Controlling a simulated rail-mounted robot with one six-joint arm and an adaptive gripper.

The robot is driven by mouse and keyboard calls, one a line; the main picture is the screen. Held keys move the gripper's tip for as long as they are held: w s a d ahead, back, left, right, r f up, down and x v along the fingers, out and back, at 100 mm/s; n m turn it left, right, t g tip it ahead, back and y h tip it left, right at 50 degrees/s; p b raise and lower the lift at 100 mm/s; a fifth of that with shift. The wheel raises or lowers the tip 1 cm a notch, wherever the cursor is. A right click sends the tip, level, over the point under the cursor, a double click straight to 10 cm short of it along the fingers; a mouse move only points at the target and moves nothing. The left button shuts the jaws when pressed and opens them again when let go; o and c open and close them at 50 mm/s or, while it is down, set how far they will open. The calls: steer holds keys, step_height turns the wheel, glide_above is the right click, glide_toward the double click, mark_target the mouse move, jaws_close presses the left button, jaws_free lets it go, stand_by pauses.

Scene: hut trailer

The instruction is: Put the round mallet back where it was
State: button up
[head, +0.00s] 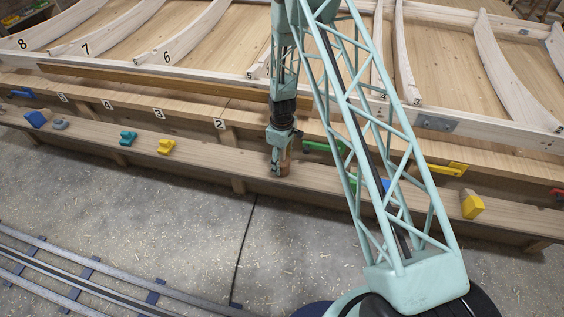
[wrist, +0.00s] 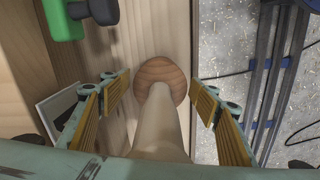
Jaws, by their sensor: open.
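The round mallet stands on the wooden ledge with its brown round head (wrist: 150,73) down and its pale handle (wrist: 172,125) rising toward the wrist camera. A little of its brown wood (head: 287,166) shows beside my gripper (head: 279,170) in the head view. In the wrist view my gripper (wrist: 161,95) is open, with one finger on each side of the mallet and visible gaps between. The lower handle end is hidden at the bottom of the wrist view.
The long ledge (head: 205,161) also carries a teal block (head: 128,138), a yellow block (head: 166,147) and, to the right, a yellow-and-wood block (head: 472,204). A green tool (head: 322,146) sits behind my gripper. Number plates, such as 2 (head: 220,124), line the bench edge. Floor rails (head: 95,270) lie in front.

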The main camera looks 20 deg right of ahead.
steer(key=shift+r, duration=0.1)
steer(key=shift+r+p, duration=0.9)
steer(key=shift+r, duration=5.15)
